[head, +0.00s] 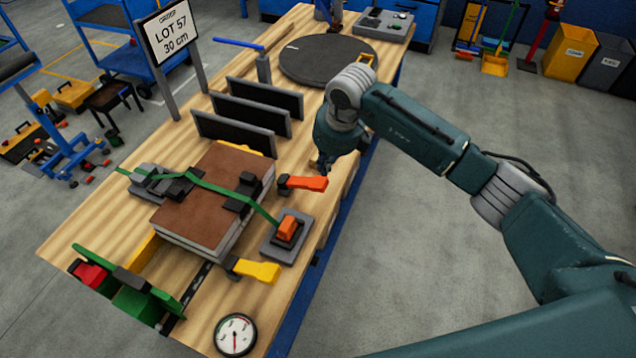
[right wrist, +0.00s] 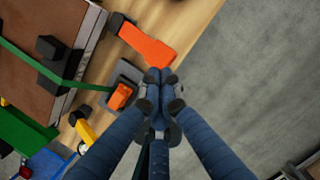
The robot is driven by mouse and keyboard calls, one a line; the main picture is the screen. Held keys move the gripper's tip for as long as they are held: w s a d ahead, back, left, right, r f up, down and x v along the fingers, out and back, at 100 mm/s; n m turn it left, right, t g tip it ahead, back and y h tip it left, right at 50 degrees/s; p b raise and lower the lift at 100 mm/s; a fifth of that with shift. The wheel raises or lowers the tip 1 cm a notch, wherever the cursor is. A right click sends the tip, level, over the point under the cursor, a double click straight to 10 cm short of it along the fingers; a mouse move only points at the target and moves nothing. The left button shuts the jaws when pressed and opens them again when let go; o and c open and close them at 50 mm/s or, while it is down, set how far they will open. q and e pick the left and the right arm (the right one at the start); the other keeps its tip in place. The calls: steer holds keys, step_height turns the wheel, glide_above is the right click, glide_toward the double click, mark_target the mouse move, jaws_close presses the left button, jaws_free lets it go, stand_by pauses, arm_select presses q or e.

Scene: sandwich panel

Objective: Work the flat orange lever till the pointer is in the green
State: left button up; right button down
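The flat orange lever (head: 306,183) sticks out to the right from a black pivot at the table's right edge, beside the brown panel stack. It also shows in the right wrist view (right wrist: 146,46). My right gripper (head: 322,168) is just beyond the lever in the head view. In the right wrist view its fingertips (right wrist: 160,82) are together, empty, close to the lever's free end; I cannot tell whether they touch. The round white gauge (head: 236,335) stands at the table's near end. Its thin red pointer appears to point downward; a green mark shows at upper left. My left gripper is out of view.
A brown-topped panel stack (head: 206,205) lies under a green strap (head: 225,190). A grey buckle with an orange block (head: 288,228) and a yellow lever (head: 256,269) are near the orange lever. Black upright plates (head: 240,125) stand behind.

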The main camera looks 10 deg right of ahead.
mark_target(319, 182)
steer(key=shift+b+x, duration=1.45)
steer(key=shift+x, duration=1.35)
